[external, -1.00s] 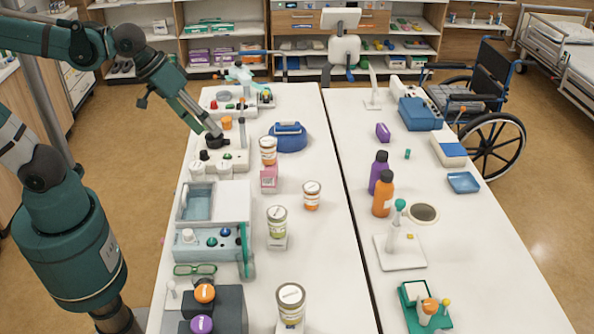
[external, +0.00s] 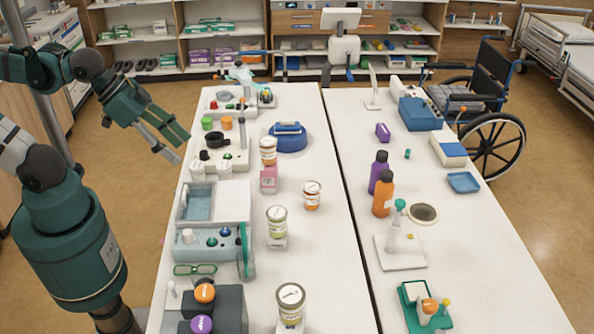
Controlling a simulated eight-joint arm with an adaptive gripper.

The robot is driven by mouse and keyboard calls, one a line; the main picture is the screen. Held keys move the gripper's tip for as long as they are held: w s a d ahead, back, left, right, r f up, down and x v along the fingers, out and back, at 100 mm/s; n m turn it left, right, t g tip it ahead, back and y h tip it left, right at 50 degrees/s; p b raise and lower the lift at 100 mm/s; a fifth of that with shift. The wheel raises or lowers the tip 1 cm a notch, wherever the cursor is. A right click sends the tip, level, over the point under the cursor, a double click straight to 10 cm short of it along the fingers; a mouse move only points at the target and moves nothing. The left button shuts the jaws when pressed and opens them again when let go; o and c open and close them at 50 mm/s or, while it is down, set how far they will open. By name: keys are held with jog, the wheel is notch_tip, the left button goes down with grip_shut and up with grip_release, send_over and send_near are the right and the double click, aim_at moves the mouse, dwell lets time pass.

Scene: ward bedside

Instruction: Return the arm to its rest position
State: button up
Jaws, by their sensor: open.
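My arm is dark green and reaches in from the left side of the external view. My gripper (external: 183,147) hangs beyond the left edge of the near table (external: 331,240), over the floor side. Its fingers are apart and nothing is between them. A black round piece (external: 217,140) stands on a white block on the table, to the right of the gripper and apart from it.
Orange and green caps (external: 207,123), a blue case (external: 288,138), a grey box with a tray (external: 212,235) and several labelled jars (external: 277,222) stand on the near table. Bottles (external: 383,194) stand on the second table. Floor left of the tables is clear.

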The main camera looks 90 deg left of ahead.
jog(key=shift+f, duration=0.15)
notch_tip(320, 180, down, 7)
jog(key=b, duration=0.7)
dwell(1.0)
